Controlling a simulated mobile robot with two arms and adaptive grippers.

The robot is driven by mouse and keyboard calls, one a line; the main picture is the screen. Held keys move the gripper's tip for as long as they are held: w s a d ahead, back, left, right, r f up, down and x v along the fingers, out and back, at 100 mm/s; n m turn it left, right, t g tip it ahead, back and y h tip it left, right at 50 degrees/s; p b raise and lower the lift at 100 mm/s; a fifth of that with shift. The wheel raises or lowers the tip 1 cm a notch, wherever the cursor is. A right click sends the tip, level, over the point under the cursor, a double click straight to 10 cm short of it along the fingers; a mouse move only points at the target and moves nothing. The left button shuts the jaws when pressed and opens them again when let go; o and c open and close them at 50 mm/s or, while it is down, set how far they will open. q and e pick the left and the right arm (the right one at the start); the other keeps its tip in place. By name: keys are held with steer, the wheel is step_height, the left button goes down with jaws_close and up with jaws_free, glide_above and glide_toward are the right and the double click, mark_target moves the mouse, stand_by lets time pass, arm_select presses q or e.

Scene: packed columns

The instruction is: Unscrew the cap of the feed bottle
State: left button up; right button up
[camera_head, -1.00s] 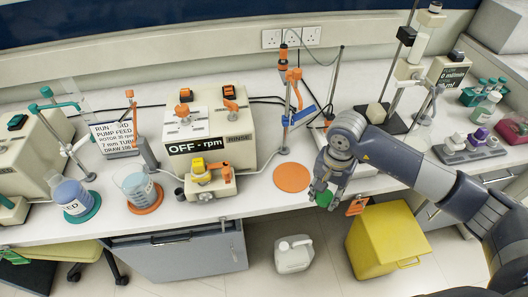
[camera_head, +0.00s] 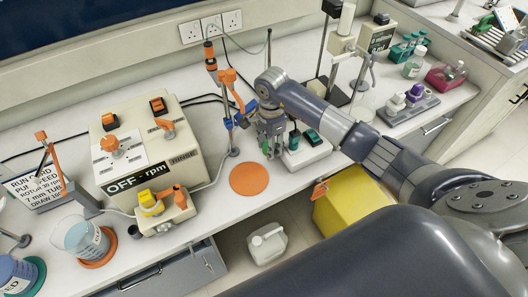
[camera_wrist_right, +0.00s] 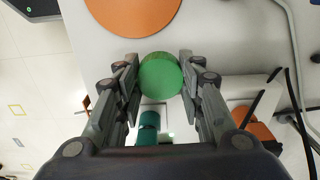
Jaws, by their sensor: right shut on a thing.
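My right gripper (camera_head: 268,148) is above the bench, just behind and right of an orange disc (camera_head: 249,178). In the right wrist view the gripper (camera_wrist_right: 160,78) is shut on a round green cap (camera_wrist_right: 160,74), seen from above between its fingers. Only a sliver of green shows in the head view. What lies under the cap is hidden, so I cannot tell whether a bottle is below it. A vessel of blue liquid (camera_head: 17,272), its label partly readable as "ED", stands on a teal disc at the far left. My left gripper is out of view.
A pump box marked "OFF - rpm" (camera_head: 148,150) stands left of the orange disc. A stand with orange clamps (camera_head: 231,120) is close to my gripper. A white device with dark green parts (camera_head: 310,150) is just right. A yellow bin (camera_head: 345,207) is below the bench edge.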

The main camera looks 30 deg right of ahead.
steer(key=shift+f, duration=0.55)
step_height(320, 180, down, 3)
steer(key=shift+f+p, duration=0.1)
steer(key=shift+p, duration=0.3)
steer(key=shift+f, duration=0.45)
steer(key=shift+w+f, duration=0.1)
steer(key=o, duration=1.2)
steer(key=shift+c, duration=0.2)
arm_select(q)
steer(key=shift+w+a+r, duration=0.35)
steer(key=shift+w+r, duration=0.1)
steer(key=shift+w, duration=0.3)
